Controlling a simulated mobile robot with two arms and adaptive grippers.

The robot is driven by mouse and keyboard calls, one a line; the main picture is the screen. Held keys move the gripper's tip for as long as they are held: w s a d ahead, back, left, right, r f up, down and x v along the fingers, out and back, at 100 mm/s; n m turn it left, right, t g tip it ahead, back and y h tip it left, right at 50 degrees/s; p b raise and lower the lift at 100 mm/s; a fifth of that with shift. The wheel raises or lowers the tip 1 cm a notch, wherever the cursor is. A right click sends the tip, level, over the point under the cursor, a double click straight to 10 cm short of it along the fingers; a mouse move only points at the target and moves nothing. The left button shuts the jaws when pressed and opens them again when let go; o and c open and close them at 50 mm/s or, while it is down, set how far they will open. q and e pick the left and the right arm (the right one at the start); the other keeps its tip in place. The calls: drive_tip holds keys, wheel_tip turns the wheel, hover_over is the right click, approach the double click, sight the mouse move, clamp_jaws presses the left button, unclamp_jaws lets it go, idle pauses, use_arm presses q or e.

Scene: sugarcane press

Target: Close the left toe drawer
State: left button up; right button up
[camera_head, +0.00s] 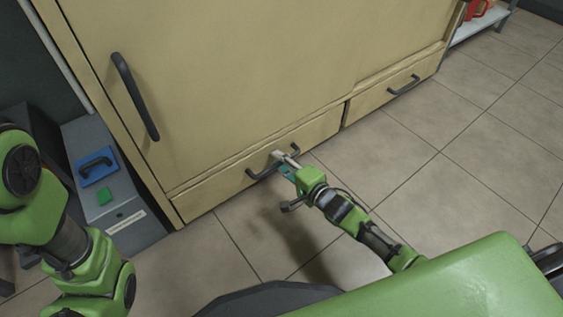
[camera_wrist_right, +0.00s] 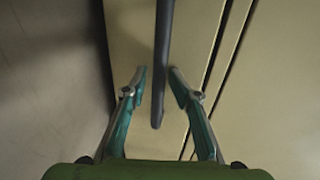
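The left toe drawer (camera_head: 222,194) is a low, pale wooden front at the foot of the cabinet. It looks nearly in line with the cabinet face; I cannot tell how far it stands out. Its dark bar handle (camera_head: 258,173) also shows in the right wrist view (camera_wrist_right: 164,50). My right gripper (camera_head: 279,157) is at this handle. In the right wrist view, its teal fingers (camera_wrist_right: 157,77) are apart, one on each side of the bar, with visible gaps. My left arm shows at the left, but its gripper is out of view.
The right toe drawer (camera_head: 385,95) has a similar handle. A tall door (camera_head: 200,80) with a dark handle stands above. At left is a grey unit (camera_head: 125,212) with a blue part (camera_head: 97,167) and a green button (camera_head: 104,195). The tiled floor (camera_head: 450,160) at right is clear.

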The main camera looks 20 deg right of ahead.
drive_tip(key=shift+s+d, duration=0.1)
drive_tip(key=shift+s, duration=0.4)
drive_tip(key=v, duration=1.1)
